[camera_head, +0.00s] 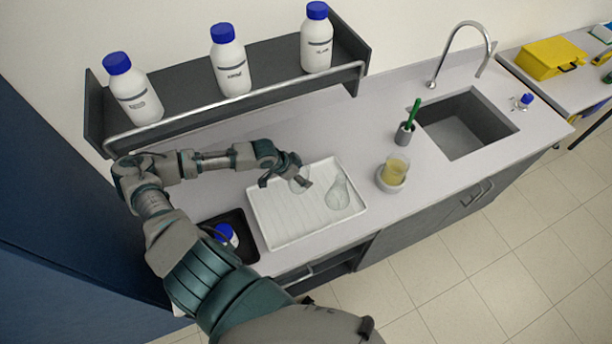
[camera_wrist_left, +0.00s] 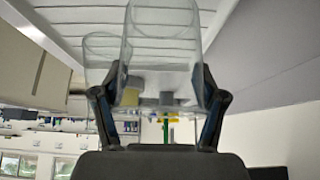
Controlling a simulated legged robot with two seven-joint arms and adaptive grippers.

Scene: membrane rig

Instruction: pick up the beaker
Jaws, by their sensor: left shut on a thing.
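My left gripper (camera_head: 287,181) reaches in from the left over the white ribbed tray (camera_head: 279,237). It is shut on a clear, empty glass beaker (camera_head: 300,185), which shows faintly in the head view. In the left wrist view the beaker (camera_wrist_left: 165,45) is a clear cylinder between the two fingers (camera_wrist_left: 160,98). I cannot tell whether it touches the tray. A clear glass flask (camera_head: 338,195) is on the tray to the right of the gripper. Another clear glass (camera_wrist_left: 103,50) shows beside the held beaker in the left wrist view. My right gripper is not in view.
A beaker of yellow liquid (camera_head: 397,165) stands on a round white base right of the tray. A grey holder (camera_head: 404,135) and sink (camera_head: 465,130) lie beyond. A black bin (camera_head: 243,247) holds a blue-capped bottle. A shelf (camera_head: 270,82) with bottles stands behind.

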